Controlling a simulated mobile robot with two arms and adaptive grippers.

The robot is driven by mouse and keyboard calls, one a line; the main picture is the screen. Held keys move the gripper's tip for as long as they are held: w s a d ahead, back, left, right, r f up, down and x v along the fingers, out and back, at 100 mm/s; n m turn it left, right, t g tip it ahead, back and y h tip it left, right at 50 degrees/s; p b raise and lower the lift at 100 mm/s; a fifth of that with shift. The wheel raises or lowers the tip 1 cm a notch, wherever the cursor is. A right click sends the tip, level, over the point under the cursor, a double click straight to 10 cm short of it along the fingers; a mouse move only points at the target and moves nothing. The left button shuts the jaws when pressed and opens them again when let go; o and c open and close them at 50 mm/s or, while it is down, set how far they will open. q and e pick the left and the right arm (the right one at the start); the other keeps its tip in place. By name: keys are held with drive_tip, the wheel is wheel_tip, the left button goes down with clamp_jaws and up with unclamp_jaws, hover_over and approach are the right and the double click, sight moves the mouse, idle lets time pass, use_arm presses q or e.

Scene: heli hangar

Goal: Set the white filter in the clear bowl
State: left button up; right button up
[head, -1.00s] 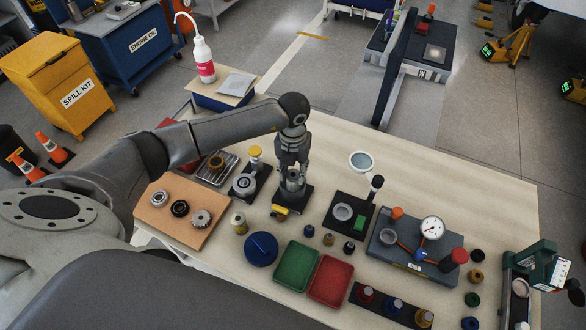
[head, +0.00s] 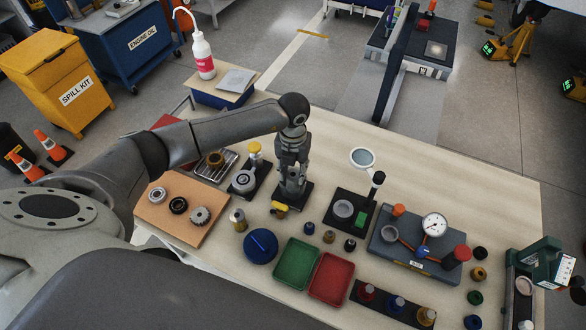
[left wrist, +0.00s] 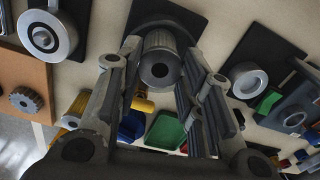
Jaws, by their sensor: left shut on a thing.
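My left gripper (head: 291,187) points down over a black base plate (head: 305,194) with a yellow fitting (head: 279,207) at its front. In the left wrist view the gripper (left wrist: 163,75) is shut on the white filter (left wrist: 160,47), a pale ribbed cylinder with a dark hole in its end. The black plate (left wrist: 172,10) and the yellow fitting (left wrist: 143,104) show behind it. The clear bowl cannot be made out clearly; my fingers cover the middle of the plate. I cannot tell whether the filter is inside it. My right gripper is not in view.
Green (head: 296,262) and red (head: 331,278) trays and a blue round lid (head: 261,246) are in front.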

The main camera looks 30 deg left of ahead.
use_arm(q)
drive_tip(key=shift+f, duration=0.2)
drive_tip(key=o, duration=1)
drive_tip(key=shift+r, duration=0.1)
drive_tip(key=shift+r+p, duration=2.4)
drive_tip(key=shift+r, duration=1.1)
drive_tip(key=shift+s+f, duration=0.1)
drive_tip(key=shift+f, duration=0.05)
